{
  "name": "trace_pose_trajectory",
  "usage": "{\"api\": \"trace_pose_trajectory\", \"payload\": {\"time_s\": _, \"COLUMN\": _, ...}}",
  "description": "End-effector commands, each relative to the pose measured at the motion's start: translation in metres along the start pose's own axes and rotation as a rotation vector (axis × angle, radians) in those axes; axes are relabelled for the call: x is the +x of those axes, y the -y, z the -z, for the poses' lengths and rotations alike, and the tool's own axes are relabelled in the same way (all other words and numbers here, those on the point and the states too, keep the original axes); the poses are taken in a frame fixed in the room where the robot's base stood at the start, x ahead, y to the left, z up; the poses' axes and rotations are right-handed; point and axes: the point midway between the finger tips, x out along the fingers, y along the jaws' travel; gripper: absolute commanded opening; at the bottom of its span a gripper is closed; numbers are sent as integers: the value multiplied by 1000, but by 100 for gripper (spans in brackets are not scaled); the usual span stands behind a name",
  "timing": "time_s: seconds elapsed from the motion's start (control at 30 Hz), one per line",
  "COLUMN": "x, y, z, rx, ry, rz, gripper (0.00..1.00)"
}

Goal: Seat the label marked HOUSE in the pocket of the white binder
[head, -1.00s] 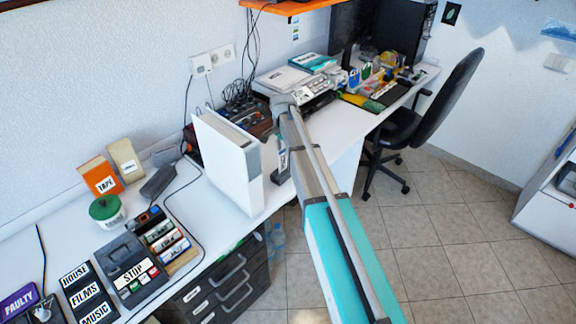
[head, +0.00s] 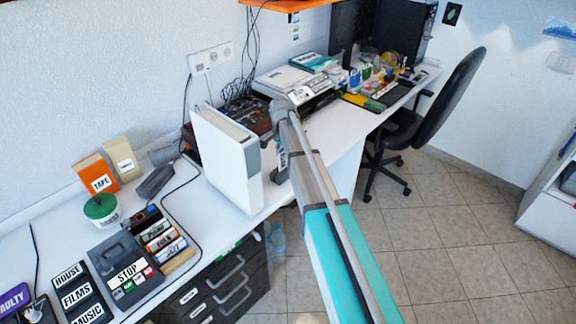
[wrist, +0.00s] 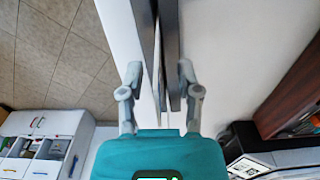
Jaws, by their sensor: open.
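The white binder (head: 225,158) stands upright on the desk, its narrow spine with a grey patch (head: 253,160) facing right. The HOUSE label (head: 68,275) is white with black letters and lies in a dark holder at the lower left, above the FILMS label (head: 76,293) and MUSIC label (head: 88,314). My gripper (head: 282,165) is just right of the binder in the head view, partly hidden by my arm. In the wrist view its fingers (wrist: 160,98) are apart, with dark and pale strips showing between them. I see no label in them.
A dark STOP box (head: 125,268), a green-lidded tub (head: 102,209) and an orange TAPE box (head: 96,175) stand left of the binder. A printer (head: 300,85) is behind it. A black chair (head: 440,110) stands at right; the tiled floor nearby is clear.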

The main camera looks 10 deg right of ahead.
Motion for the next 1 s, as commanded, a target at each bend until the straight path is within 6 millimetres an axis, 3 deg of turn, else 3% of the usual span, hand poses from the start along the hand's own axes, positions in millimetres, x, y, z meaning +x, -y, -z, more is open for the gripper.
{"api": "trace_pose_trajectory", "payload": {"time_s": 0.23, "x": 16, "y": 0, "z": 0, "rx": 0, "ry": 0, "rz": 0, "gripper": 44}}
{"api": "trace_pose_trajectory", "payload": {"time_s": 0.87, "x": 16, "y": 0, "z": 0, "rx": 1, "ry": 0, "rz": 0, "gripper": 44}}
{"api": "trace_pose_trajectory", "payload": {"time_s": 0.9, "x": 16, "y": 0, "z": 0, "rx": 1, "ry": 0, "rz": 0, "gripper": 42}}
{"api": "trace_pose_trajectory", "payload": {"time_s": 1.0, "x": 16, "y": 0, "z": 1, "rx": 1, "ry": 0, "rz": 0, "gripper": 24}}
